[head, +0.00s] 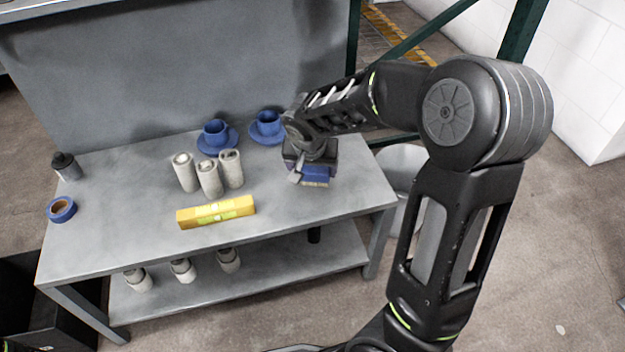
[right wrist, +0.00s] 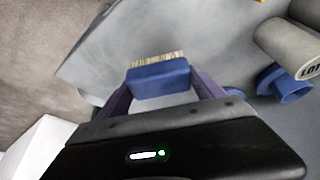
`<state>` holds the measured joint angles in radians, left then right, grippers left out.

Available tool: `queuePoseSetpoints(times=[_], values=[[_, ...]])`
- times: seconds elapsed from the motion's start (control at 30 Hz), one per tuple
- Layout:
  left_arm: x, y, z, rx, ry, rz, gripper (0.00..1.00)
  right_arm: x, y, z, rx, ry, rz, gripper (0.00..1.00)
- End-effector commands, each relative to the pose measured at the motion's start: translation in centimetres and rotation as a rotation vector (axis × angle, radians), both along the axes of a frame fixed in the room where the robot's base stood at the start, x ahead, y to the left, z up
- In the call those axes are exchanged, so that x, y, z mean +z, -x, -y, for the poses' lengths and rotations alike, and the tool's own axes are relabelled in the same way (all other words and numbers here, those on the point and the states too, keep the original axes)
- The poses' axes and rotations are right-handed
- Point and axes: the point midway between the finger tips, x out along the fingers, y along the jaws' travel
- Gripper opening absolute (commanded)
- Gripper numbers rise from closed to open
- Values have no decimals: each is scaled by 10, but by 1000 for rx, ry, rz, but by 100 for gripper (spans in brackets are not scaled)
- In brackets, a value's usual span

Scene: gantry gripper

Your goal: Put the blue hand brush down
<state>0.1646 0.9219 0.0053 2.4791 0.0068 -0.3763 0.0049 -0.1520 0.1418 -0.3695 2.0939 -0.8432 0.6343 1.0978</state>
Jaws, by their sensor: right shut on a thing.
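The blue hand brush (head: 315,173) is at the right part of the grey workbench (head: 300,217) in the head view, with pale bristles along its front edge. It also shows in the right wrist view (right wrist: 160,79) between two purple fingers, bristles pointing away from the palm. My right gripper (head: 308,168) is shut on it. In the head view the gripper covers the brush's rear part. I cannot tell whether the brush touches the bench top. My left gripper is not in view.
Two blue cups on saucers (head: 267,127) stand behind and left of the brush. Several pale cylinders (head: 209,179) and a yellow box (head: 216,212) are further left. Blue tape (head: 61,209) and a dark bottle (head: 66,166) are at the far left. The bench's front right is clear.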

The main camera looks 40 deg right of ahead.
Motion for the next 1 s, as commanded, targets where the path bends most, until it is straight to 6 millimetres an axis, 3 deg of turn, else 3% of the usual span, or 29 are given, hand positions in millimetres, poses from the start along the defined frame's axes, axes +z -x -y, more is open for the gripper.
queuePoseSetpoints(times=[0.03,0.2,0.67,0.7,1.0], values=[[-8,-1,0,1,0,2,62,-13,1,0,0,0,-3,28],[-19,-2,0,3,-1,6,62,-38,0,0,1,0,-2,28],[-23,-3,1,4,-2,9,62,-43,0,0,0,0,0,28],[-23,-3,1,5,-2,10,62,-43,0,0,0,0,0,78],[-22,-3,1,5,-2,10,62,-42,0,0,0,-1,-1,99]])
